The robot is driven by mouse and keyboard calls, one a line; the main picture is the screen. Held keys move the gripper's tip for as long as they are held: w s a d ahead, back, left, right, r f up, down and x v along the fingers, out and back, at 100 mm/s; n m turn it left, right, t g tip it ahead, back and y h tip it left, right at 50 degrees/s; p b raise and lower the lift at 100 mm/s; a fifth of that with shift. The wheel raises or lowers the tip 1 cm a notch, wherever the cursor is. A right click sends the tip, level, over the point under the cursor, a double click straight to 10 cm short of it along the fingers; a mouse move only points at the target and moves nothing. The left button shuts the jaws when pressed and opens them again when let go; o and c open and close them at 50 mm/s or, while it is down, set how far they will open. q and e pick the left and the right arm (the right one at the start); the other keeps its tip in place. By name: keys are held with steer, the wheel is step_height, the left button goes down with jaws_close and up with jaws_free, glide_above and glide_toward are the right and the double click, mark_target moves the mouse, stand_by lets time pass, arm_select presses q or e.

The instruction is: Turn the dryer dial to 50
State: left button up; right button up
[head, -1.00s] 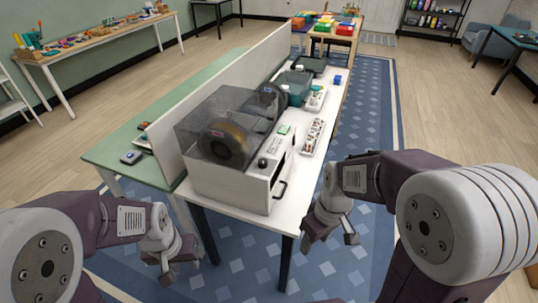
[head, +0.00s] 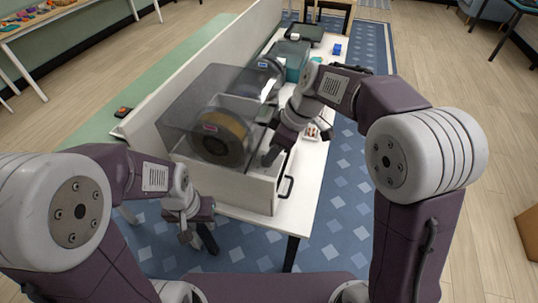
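The filament dryer (head: 232,188) is a white box with a smoky clear lid (head: 200,88) and a dark-rimmed spool (head: 222,138) inside. It stands at the near end of the white table. My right gripper (head: 270,140) is above the dryer's control panel, pointing down, with a dark fingertip low over the area of the dial. The dial and its markings are hidden or too small to read, and I cannot tell whether the fingers touch it. My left gripper (head: 197,240) hangs empty and open at the near left of the dryer, below the tabletop.
A white divider (head: 228,45) runs behind the dryer. A tray of small parts (head: 312,132) and a teal bin (head: 291,58) stand farther along the table.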

steer(key=shift+x, duration=0.8)
steer(key=shift+s+a+f, duration=0.15)
steer(key=shift+f, duration=0.25)
jaws_close()
